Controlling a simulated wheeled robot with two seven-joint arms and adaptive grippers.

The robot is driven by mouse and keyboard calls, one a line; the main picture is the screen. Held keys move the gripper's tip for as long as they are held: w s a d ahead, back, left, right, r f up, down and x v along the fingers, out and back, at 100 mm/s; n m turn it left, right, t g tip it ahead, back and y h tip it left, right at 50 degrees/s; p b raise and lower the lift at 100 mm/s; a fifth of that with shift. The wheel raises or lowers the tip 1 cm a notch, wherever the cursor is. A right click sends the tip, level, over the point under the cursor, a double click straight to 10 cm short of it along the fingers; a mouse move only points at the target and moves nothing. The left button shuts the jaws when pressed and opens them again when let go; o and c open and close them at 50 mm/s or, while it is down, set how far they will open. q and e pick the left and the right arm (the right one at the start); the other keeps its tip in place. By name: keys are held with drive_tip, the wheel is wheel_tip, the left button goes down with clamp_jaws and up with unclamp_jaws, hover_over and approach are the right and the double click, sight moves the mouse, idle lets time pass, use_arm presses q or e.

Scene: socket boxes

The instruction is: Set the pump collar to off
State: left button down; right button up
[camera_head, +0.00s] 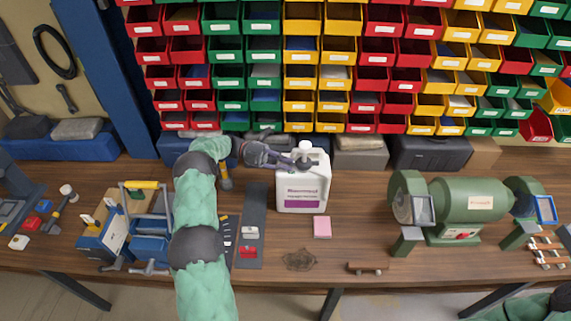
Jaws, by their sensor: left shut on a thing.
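A white jug (302,190) with a purple label stands upright on the workbench, near the middle. A white pump top (305,145) shows above it. My left arm comes up from the bottom and bends right. My left gripper (303,163) is at the jug's neck, with its dark fingers shut around the collar area below the pump top. The fingers hide the collar, so I cannot tell its setting. Only a piece of my right arm shows in the bottom right corner; its gripper is out of view.
A green bench grinder (465,203) stands to the right. A pink pad (322,228) and a small wooden-handled piece (365,268) lie in front of the jug. A toolbox (135,225) stands at left. Rows of coloured bins (300,75) hang behind.

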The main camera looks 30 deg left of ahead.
use_arm(q)
drive_tip(key=shift+w+a+r+m+g, duration=0.1)
drive_tip(key=shift+w+r+m+g, duration=0.1)
drive_tip(key=shift+r+m+g, duration=0.15)
idle(0.3)
drive_tip(key=c, duration=1.2)
unclamp_jaws()
drive_tip(key=shift+c, duration=0.2)
drive_tip(key=shift+f, duration=0.1)
wheel_tip(320, 180, up, 10)
